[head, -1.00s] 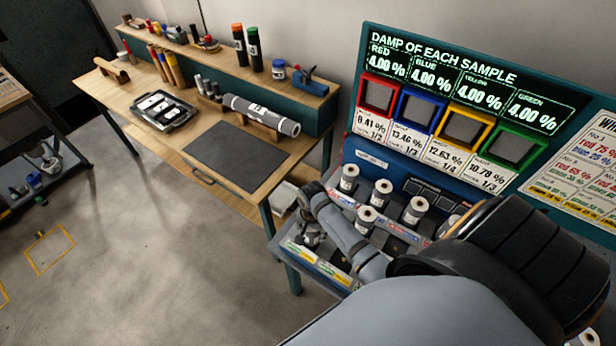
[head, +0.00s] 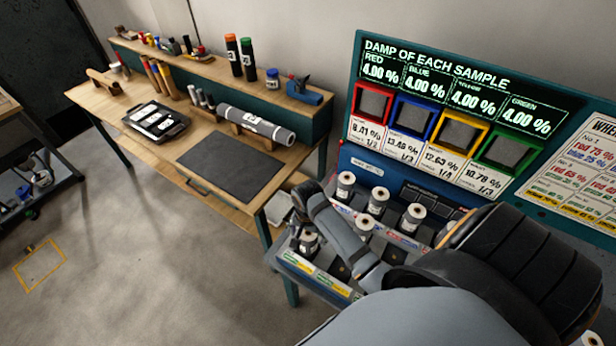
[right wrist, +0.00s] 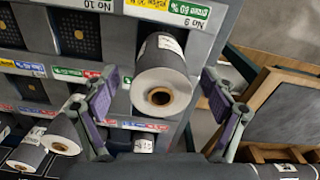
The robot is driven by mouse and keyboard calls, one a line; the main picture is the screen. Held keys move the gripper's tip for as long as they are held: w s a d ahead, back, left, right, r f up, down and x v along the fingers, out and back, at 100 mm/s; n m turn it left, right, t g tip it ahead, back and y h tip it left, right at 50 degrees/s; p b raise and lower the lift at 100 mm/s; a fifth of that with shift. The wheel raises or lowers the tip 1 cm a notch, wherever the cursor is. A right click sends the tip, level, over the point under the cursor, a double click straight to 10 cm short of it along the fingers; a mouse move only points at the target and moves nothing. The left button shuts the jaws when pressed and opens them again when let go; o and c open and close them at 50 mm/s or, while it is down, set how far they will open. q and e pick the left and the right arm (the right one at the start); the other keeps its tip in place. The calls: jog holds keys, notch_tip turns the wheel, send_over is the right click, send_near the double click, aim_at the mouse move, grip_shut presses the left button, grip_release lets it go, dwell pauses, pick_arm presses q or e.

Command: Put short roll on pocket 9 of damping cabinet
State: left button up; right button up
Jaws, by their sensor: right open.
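A short grey roll (right wrist: 165,72) with a white label and a tan core stands in the pocket marked No 9 of the damping cabinet (right wrist: 215,45). My right gripper (right wrist: 161,84) is open, with one finger on each side of this roll and visible gaps between. In the head view the roll (head: 309,241) is at the cabinet's front left corner, below my right wrist. Its base is hidden inside the pocket. My left gripper is not in view.
Other short rolls (head: 378,200) stand in pockets farther back. The No 10 pocket (right wrist: 78,32) beside it is empty. A display panel (head: 450,115) rises behind the cabinet. A wooden workbench (head: 262,190) with a dark mat and a long roll (head: 256,124) stands at left.

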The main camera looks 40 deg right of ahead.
notch_tip(320, 180, up, 8)
jog(key=shift+f+b, duration=0.2)
jog(key=shift+b, duration=0.45)
